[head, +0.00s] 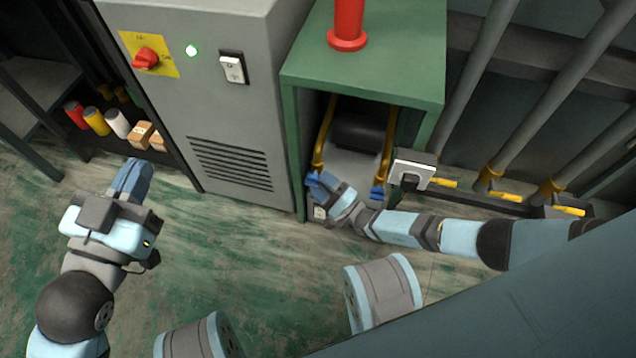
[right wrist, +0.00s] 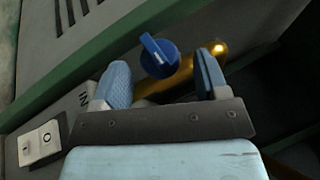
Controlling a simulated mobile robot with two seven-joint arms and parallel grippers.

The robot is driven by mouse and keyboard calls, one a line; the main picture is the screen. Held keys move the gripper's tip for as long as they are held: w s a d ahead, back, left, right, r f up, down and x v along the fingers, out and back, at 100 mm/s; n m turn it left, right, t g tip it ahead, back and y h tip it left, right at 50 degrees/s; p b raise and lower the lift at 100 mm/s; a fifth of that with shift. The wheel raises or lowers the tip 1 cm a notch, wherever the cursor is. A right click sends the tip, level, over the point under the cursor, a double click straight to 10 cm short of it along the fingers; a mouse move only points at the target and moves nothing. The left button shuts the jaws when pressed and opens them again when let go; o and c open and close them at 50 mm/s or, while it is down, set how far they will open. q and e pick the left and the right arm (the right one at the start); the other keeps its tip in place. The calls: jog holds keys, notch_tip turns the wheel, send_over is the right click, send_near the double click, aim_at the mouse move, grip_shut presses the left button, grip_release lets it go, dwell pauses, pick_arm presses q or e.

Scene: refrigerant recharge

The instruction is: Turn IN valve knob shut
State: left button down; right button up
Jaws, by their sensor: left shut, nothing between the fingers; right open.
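The IN valve knob (right wrist: 158,62) is a round dark blue knob with a lighter raised bar, slanting from upper left to lower right in the right wrist view. It sits on a brass-coloured pipe. My right gripper (right wrist: 161,76) is open, its two blue fingers on either side of the knob in that view; I cannot tell whether they touch it. In the head view my right gripper (head: 326,188) is at the lower left of the green cabinet's opening and largely hides the knob. My left gripper (head: 129,178) is shut and empty above the floor at left.
A second blue knob (head: 377,193) is on the cabinet's right pipe. A white switch plate (right wrist: 40,144) is beside the right gripper. The green cabinet (head: 395,52) carries a red cylinder (head: 347,22). A grey cabinet (head: 225,110) stands to the left.

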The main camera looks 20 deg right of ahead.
jog(key=shift+w+a+r, duration=0.2)
jog(key=shift+w+a, duration=0.2)
jog(key=shift+w, duration=0.2)
jog(key=c, duration=0.9)
jog(key=shift+r+g+p, duration=0.3)
jog(key=shift+g+p, duration=0.1)
jog(key=shift+p, duration=0.25)
jog(key=shift+f+n, duration=0.1)
jog(key=shift+n, duration=0.2)
jog(key=shift+f, duration=0.15)
jog(key=o, duration=0.9)
pick_arm(q)
jog(key=shift+s+d+n, duration=0.15)
jog(key=shift+s+n, duration=0.05)
jog(key=shift+n, duration=0.2)
